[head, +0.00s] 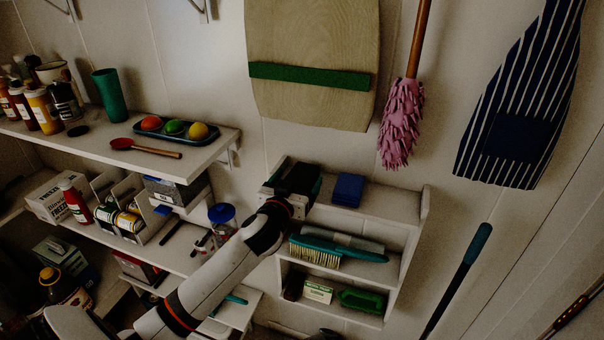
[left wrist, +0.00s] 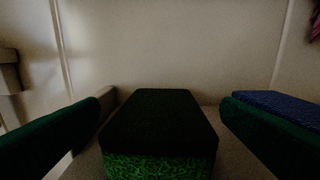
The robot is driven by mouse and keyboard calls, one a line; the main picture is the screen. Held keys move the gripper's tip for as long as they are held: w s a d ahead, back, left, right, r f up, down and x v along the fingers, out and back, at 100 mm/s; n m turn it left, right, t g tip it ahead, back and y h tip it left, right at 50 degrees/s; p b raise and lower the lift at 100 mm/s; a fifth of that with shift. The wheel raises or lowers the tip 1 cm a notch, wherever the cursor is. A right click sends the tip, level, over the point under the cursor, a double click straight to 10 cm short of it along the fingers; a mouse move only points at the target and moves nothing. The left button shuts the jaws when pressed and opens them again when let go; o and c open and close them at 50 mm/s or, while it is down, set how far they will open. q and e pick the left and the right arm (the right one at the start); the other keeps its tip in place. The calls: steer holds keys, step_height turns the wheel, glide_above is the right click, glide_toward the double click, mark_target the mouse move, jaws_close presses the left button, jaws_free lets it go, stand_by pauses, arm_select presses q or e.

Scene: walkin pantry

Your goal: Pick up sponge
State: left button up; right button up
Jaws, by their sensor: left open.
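A sponge (left wrist: 160,130) with a dark top and a speckled green side sits on a shelf in the left wrist view. My left gripper (head: 304,180) is open at the top shelf of the small wall unit in the head view. In the left wrist view its two dark green fingers stand on either side of the sponge, with gaps visible on both sides. In the head view the gripper mostly hides that sponge. A blue block (head: 348,189), perhaps another sponge, lies just to the right; it also shows behind the right finger in the left wrist view (left wrist: 285,104). My right gripper is not in view.
The wall unit (head: 408,208) has raised side edges. Below are a teal brush (head: 340,248) and a green item (head: 362,300). Left shelves (head: 205,150) hold bottles, a tray and boxes. A pink duster (head: 402,125) hangs above right.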

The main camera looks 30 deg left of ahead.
arm_select(q)
steer(key=shift+x, duration=1.1)
steer(key=c, duration=1.1)
